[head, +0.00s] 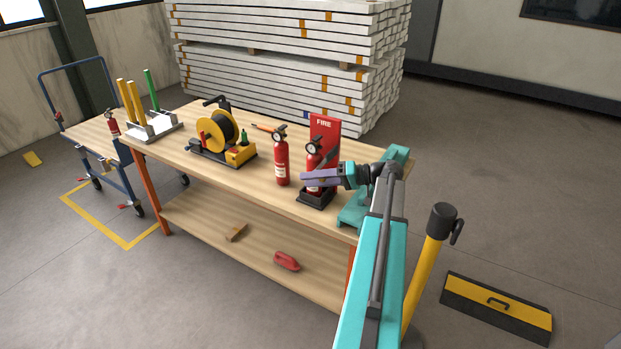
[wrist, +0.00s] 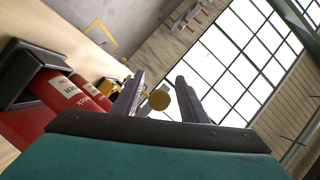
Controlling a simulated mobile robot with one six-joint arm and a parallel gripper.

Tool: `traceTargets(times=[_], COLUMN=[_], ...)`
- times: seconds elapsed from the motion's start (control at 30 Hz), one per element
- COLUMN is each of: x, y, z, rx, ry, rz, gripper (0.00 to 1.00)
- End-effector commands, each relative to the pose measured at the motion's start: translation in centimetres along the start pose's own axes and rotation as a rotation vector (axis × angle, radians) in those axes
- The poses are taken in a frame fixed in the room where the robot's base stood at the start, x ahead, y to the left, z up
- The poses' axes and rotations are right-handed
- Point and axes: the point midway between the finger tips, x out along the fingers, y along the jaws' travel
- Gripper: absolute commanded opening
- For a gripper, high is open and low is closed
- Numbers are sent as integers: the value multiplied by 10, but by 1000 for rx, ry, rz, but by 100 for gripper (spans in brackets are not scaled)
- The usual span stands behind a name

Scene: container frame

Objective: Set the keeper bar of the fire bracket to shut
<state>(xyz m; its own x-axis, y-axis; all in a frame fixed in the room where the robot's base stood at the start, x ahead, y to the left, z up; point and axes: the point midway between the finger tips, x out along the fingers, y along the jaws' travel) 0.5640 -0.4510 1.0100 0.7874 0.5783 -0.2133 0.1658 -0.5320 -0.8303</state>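The fire bracket (head: 325,130) stands on the workbench, with a red back plate marked FIRE and a black base (head: 315,200). A red extinguisher (head: 313,182) stands in it. A short dark bar (head: 328,157) slants up beside the extinguisher's neck; it looks like the keeper bar, raised off shut, but part is hidden. My gripper (head: 308,177) is in front of the extinguisher, pointing left. In the wrist view its two fingers (wrist: 160,92) are apart with nothing held. A yellow disc (wrist: 159,100) shows between them; I cannot tell what it belongs to.
Another red extinguisher (head: 281,165) stands on the bench just left of the bracket. A yellow hose reel (head: 222,135) and a rack with upright rods (head: 150,125) are farther left.

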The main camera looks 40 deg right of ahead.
Motion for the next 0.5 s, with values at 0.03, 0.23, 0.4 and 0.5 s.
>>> traceTargets(times=[0.03,0.23,0.4,0.5], x=[3,6,6,5], y=[-1,0,0,0], z=[0,0,0,0], rx=[0,0,0,0], ry=[0,0,0,0], rz=[0,0,0,0], gripper=[40,40,40,24])
